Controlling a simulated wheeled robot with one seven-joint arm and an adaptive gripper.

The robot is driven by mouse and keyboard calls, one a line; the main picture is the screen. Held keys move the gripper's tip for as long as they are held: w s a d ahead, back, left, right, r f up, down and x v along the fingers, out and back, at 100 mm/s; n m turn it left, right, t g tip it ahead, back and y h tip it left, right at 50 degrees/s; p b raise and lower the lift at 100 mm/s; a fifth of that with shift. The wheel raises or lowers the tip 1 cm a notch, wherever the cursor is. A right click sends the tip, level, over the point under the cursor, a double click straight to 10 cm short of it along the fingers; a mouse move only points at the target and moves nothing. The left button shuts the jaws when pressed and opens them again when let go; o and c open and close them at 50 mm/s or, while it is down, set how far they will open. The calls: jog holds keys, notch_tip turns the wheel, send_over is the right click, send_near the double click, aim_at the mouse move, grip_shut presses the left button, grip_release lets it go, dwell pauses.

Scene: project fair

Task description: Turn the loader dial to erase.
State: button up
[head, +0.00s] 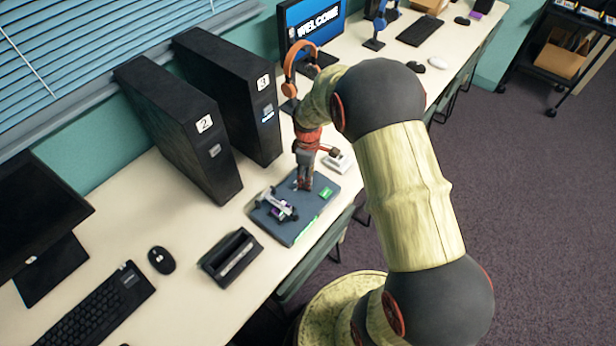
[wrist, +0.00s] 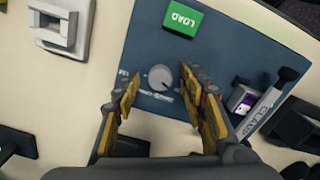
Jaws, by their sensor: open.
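The loader is a flat blue-grey panel (head: 309,213) on the table, also in the wrist view (wrist: 225,45). Its dial (wrist: 160,77) is a small round grey knob with a pointer mark. Small white lettering lies around the dial, partly hidden and too blurred to read fully; I cannot make out an erase mark. A green LOAD button (wrist: 182,18) sits above the dial in the wrist view. My gripper (head: 303,184) points down over the panel. In the wrist view its open fingers (wrist: 160,84) stand on either side of the dial, apart from it.
A clamp (wrist: 268,105) holding a small purple part is on the panel at the right of the wrist view. A white switch-like box (head: 339,162) stands beside the panel. A black tray (head: 231,258) and two black towers (head: 180,125) stand nearby.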

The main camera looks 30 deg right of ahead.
jog(key=shift+c, duration=0.7)
grip_shut()
